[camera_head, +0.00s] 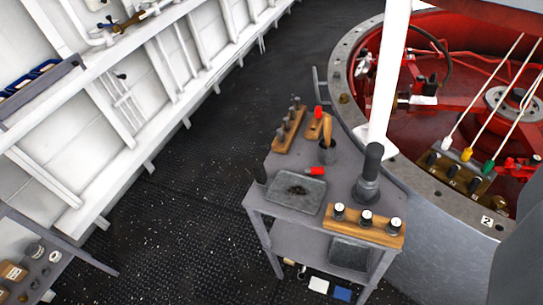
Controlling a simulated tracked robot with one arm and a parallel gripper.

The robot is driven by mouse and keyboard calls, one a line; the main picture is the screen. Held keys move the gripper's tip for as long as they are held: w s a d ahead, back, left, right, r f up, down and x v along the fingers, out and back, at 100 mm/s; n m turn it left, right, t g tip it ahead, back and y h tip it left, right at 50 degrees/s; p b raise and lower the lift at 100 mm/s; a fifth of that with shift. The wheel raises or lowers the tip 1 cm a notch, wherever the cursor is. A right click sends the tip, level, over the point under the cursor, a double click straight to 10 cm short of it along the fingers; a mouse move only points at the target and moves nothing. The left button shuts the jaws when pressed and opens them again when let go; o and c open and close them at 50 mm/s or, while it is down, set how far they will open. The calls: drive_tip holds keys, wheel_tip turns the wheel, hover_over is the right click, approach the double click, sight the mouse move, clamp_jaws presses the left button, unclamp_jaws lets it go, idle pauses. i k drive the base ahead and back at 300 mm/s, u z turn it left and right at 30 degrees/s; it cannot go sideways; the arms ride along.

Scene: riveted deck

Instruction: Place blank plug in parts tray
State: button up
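A shallow grey tray (283,203) lies on the top of a small grey work cart (258,208), at its front left; it looks like the parts tray. Its floor has a dark patch, too small to make out. I cannot tell for sure which thing is the blank plug. A wooden block (372,236) at the cart's front right holds three dark plugs with white tops (366,217). A second wooden block (284,145) at the back left holds several dark pegs. My gripper does not show in this view.
A dark upright cylinder (371,172) stands right of the tray. A red-ended piece (316,171) and a cup with a wooden handle (327,147) are behind it. A red-lined round pit (425,150) is at right, behind a white post (389,80). Open deck (185,215) lies left.

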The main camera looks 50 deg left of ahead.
sight(354, 256)
drive_tip(key=u, duration=1.15)
drive_tip(key=i, duration=1)
drive_tip(key=z, duration=0.05)
